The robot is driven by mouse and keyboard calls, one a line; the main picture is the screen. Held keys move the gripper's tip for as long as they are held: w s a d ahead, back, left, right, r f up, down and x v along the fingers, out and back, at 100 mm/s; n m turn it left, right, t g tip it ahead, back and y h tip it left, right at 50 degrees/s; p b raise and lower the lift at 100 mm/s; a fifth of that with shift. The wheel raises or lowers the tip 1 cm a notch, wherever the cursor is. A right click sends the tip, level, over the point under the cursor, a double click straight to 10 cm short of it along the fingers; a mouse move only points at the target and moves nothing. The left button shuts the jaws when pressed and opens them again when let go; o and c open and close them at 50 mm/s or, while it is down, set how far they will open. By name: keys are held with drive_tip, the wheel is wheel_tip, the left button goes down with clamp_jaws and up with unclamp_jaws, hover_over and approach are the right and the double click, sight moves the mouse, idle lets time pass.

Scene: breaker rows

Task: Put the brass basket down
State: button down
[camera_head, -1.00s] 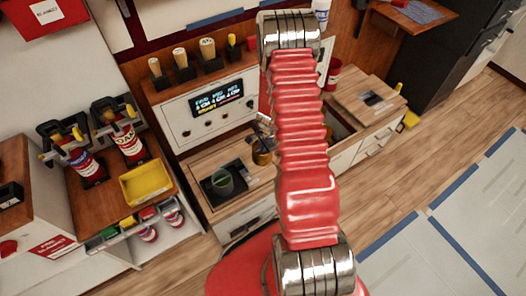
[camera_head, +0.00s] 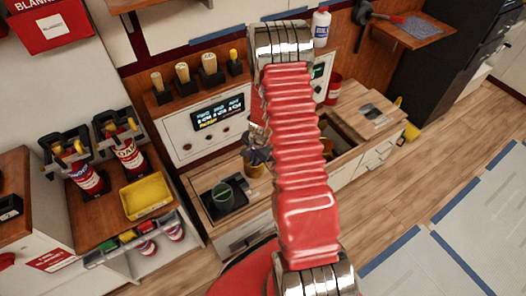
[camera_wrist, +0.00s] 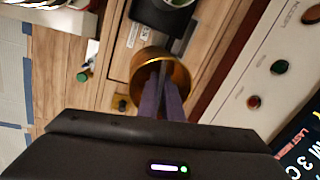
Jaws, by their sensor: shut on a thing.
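The brass basket (camera_head: 254,170) is a small round gold cup at the wooden counter, just right of the black tray. In the wrist view the basket (camera_wrist: 178,66) shows its round rim and shiny inner wall. My gripper (camera_head: 257,146) is above it in the head view. In the wrist view my gripper's (camera_wrist: 162,75) two dark fingers are close together, shut on the basket at its near side. I cannot tell whether the basket's bottom touches the counter.
The black tray (camera_head: 238,211) holds a dark cup with green inside (camera_head: 222,194). A white control panel (camera_head: 185,127) with a lit display stands behind. An open recess (camera_head: 343,135) lies to the right, partly behind my arm. A yellow bin (camera_head: 146,198) is at left.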

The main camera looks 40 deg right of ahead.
drive_tip(key=a+r+n+g+y, duration=0.1)
drive_tip(key=a+r+n, duration=0.5)
drive_tip(key=a+n, duration=0.2)
drive_tip(key=a+r+n+g, duration=0.1)
drive_tip(key=a+r+n, duration=0.6)
drive_tip(key=a, duration=0.5)
drive_tip(key=shift+w+a+r+n+y, duration=0.2)
drive_tip(key=shift+w+r+n+y, duration=0.1)
drive_tip(key=shift+w+n+y, duration=0.15)
